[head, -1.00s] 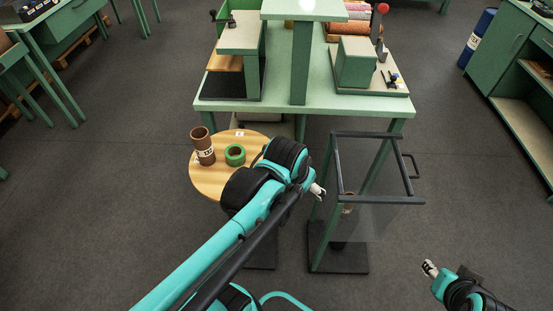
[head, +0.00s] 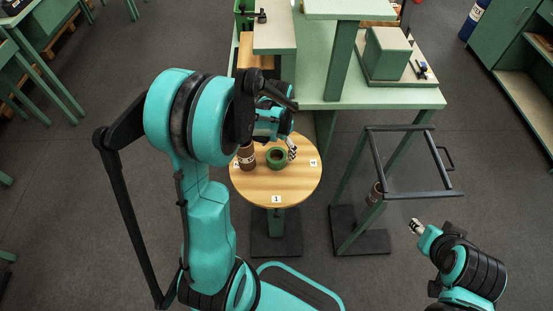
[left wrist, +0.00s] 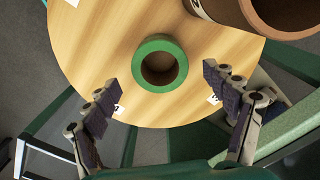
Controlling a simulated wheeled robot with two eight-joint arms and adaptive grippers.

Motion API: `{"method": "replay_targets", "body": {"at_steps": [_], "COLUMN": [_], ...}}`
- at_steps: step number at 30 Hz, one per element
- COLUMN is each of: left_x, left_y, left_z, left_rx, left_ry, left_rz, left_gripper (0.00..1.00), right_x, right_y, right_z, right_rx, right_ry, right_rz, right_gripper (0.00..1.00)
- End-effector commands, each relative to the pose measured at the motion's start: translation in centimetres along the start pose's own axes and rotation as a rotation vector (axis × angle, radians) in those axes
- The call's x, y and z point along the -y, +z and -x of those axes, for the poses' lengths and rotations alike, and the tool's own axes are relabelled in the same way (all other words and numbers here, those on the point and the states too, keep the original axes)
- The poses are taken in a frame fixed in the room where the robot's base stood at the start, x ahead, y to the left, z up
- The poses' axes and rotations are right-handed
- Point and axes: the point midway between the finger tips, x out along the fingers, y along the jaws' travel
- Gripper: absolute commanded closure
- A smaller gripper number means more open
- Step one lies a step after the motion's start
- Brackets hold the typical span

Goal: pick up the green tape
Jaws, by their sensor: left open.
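The green tape (head: 276,166) is a roll lying flat on the round wooden table, beside a brown labelled cylinder (head: 247,160). In the left wrist view the green tape (left wrist: 160,87) shows its ring and dark brown core from above. My left gripper (head: 290,149) is over the table, near the right side of the tape. In the left wrist view my left gripper (left wrist: 160,82) is open, with one finger to each side of the tape in the picture and nothing between them. My right gripper (head: 416,227) is off to the right, over the floor; its finger state is too small to tell.
The round table (head: 276,188) carries small number tags. A green workbench (head: 390,97) with machines stands behind it. A dark-framed stand (head: 371,150) with clear panels is to the right.

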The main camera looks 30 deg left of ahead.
Motion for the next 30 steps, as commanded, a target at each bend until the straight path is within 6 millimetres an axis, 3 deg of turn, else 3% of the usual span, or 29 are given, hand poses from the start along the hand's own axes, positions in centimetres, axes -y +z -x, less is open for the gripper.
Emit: {"method": "replay_targets", "body": {"at_steps": [7, 15, 21, 30], "left_x": [0.1, 0.1, 0.1, 0.1], "left_y": [0.3, 0.3, 0.3, 0.3], "left_z": [-4.0, -4.3, -4.3, -4.3], "left_rx": [-0.001, -0.001, -0.001, -0.001], "left_ry": [0.000, 0.000, 0.000, 0.000], "left_rz": [0.000, 0.000, 0.000, 0.000], "left_gripper": [0.15, 0.15, 0.68, 0.70], "right_x": [0.0, 0.0, 0.0, 0.0], "right_y": [1.3, 1.2, 1.2, 1.2], "right_z": [-1.8, -1.7, -1.7, -1.7], "right_rx": [0.000, 0.000, 0.000, 0.000], "right_ry": [0.000, 0.000, 0.000, 0.000], "right_rz": [0.000, 0.000, 0.000, 0.000], "right_gripper": [0.60, 0.60, 0.60, 0.60]}}
